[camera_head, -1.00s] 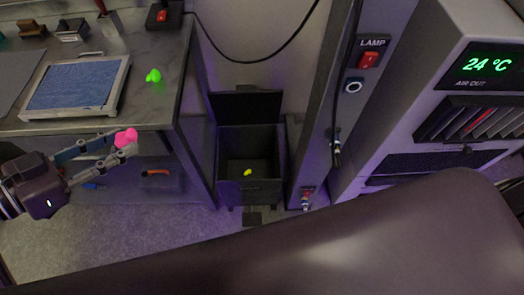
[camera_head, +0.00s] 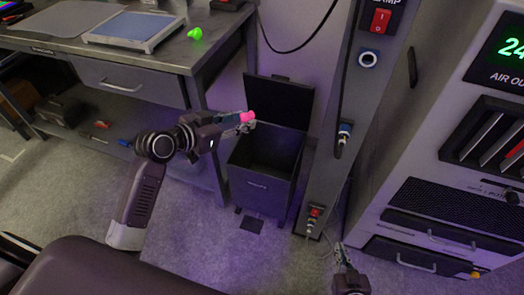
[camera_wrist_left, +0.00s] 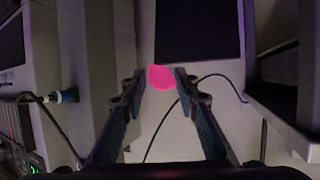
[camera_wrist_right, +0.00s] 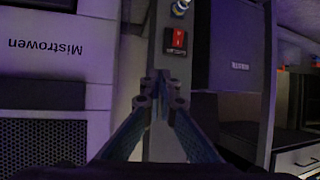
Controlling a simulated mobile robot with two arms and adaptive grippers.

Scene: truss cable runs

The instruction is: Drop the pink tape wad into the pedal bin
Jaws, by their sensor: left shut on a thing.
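The pink tape wad (camera_head: 248,117) is held between the fingertips of my left gripper (camera_head: 243,122). It also shows between the fingers in the left wrist view (camera_wrist_left: 161,78). The dark pedal bin (camera_head: 262,190) stands on the floor with its lid (camera_head: 281,100) raised. In the head view the wad appears at the upper left of the bin's opening, in front of the lid's lower left. Its height above the rim is hard to tell. My right gripper (camera_head: 343,258) is low at the picture's bottom; in the right wrist view its fingertips (camera_wrist_right: 161,82) are together with nothing between them.
A workbench (camera_head: 150,85) with a green wad (camera_head: 195,33) and a framed blue screen (camera_head: 135,28) is left of the bin. A grey post (camera_head: 335,120) with a red switch and a cabinet (camera_head: 440,150) are on the right. A cable hangs behind the bin.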

